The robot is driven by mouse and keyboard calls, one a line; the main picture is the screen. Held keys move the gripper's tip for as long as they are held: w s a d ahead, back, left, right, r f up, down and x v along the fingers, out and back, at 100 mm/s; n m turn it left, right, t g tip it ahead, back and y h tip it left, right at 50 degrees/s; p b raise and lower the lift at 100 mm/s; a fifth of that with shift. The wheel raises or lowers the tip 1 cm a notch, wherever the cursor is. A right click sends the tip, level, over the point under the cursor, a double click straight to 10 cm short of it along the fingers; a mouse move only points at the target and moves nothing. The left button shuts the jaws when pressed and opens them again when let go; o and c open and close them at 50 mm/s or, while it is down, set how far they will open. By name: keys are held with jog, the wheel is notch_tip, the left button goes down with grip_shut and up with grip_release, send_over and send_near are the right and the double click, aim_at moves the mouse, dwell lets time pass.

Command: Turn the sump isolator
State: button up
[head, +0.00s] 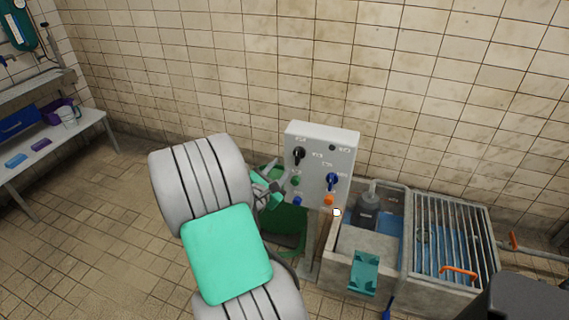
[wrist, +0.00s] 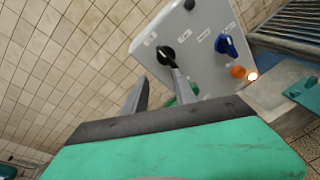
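A white control box (head: 318,165) stands by the tiled wall, with a black rotary knob (head: 298,155) at upper left and a blue rotary knob (head: 332,181) at right. The labels are too small to read, so I cannot tell which knob is the sump isolator. My gripper (head: 279,177) is left of the box. In the wrist view its two grey fingers (wrist: 158,78) are apart with nothing between them. There the right fingertip appears close below the black knob (wrist: 166,55); contact cannot be told. The blue knob (wrist: 226,45) lies further right.
Green, blue and orange buttons sit low on the box. An orange one (head: 328,200) is beside a small white light (head: 337,212). A concrete sump with a metal grating (head: 450,245) and a dark bottle (head: 368,208) stands right.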

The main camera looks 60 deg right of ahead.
aim_at(296, 155)
jog(key=d+n, duration=0.2)
jog(key=d, duration=0.1)
jog(key=d+n+h, duration=0.1)
jog(key=d+n, duration=0.1)
jog(key=d, duration=0.1)
jog(key=s+d+n+t+p, duration=0.1)
jog(key=d+n, duration=0.1)
jog(key=d, duration=0.1)
jog(key=shift+d+f+n+h, duration=0.3)
jog(key=shift+d+f+h, duration=0.1)
jog(key=shift+c, duration=0.5)
grip_shut()
jog(key=shift+a, duration=0.1)
